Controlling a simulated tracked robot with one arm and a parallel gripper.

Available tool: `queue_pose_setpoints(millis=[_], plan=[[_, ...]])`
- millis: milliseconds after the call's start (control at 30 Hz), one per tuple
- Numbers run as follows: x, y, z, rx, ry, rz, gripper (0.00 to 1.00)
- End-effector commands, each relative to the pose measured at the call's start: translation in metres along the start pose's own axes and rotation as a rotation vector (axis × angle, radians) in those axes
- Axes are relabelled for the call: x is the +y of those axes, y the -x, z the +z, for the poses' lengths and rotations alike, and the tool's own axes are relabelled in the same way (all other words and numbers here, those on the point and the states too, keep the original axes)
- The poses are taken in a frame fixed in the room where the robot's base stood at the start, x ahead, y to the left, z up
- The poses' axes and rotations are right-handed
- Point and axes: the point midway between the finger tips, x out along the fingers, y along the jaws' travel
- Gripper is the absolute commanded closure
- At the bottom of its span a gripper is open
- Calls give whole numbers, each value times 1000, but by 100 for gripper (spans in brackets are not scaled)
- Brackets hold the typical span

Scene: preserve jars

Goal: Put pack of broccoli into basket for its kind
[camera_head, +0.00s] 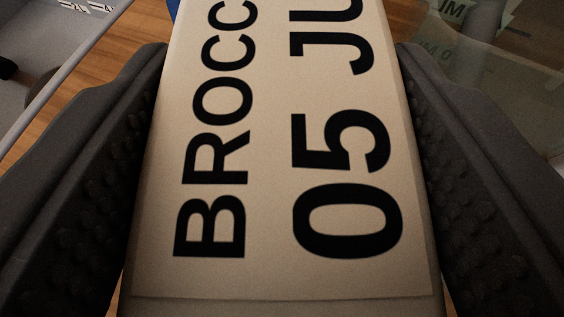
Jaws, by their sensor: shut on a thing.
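The pack of broccoli (270,160) fills the middle of the view, close to the camera. It has a pale label with black sideways print reading "BROCC" and "05 JU"; the rest of the print is cut off at the top edge. My gripper (280,60) is shut on the pack, with one dark, studded finger against its left side and the other against its right side. The pack hides most of what lies beyond it. No basket can be made out for certain.
A grey container (60,50) with a light rim shows at the upper left, partly cut off. A see-through greenish thing with printed labels (455,15) is at the upper right, partly behind my right finger. Brown wooden surface (135,40) shows between them.

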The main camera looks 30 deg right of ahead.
Motion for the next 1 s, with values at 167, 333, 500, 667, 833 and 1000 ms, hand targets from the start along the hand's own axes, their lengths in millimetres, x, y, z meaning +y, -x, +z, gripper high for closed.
queue_pose_setpoints(millis=[167,333,500,667,833,1000], plan=[[0,-8,21,-1,0,0,84],[0,-8,20,2,0,0,84],[0,-9,22,2,0,0,84],[0,-9,22,1,0,0,26],[0,-9,22,1,0,0,26],[1,-4,20,1,0,1,26]])
